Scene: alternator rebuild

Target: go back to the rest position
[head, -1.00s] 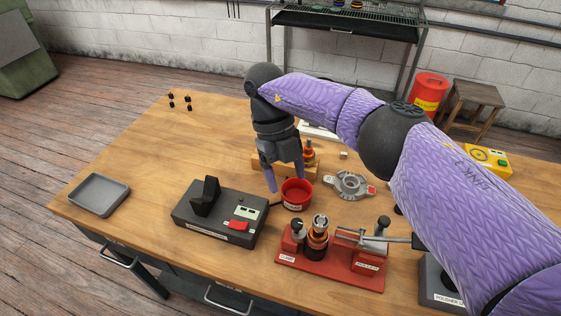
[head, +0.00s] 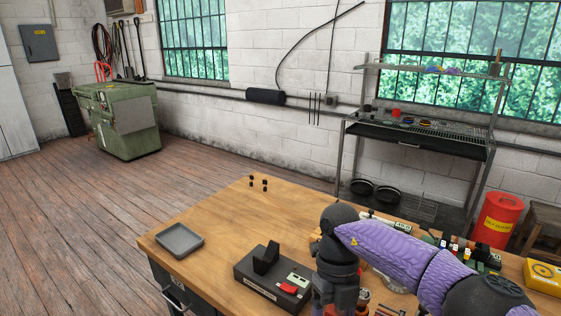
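My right arm, with purple sleeves and dark joints, comes in from the right over the workbench (head: 215,213). My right gripper (head: 335,300) points down at the bottom edge of the head view, just right of the black box with a red switch (head: 272,280). Its fingertips are cut off or too dark to make out, so I cannot tell its opening or whether it holds anything. My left gripper is not in view.
A grey tray (head: 180,241) lies at the bench's left corner, with several small black pieces (head: 258,183) near the far edge. Parts (head: 470,250) stand behind my arm. A wire shelf (head: 420,135) and a red bin (head: 498,220) stand beyond. Floor at left is free.

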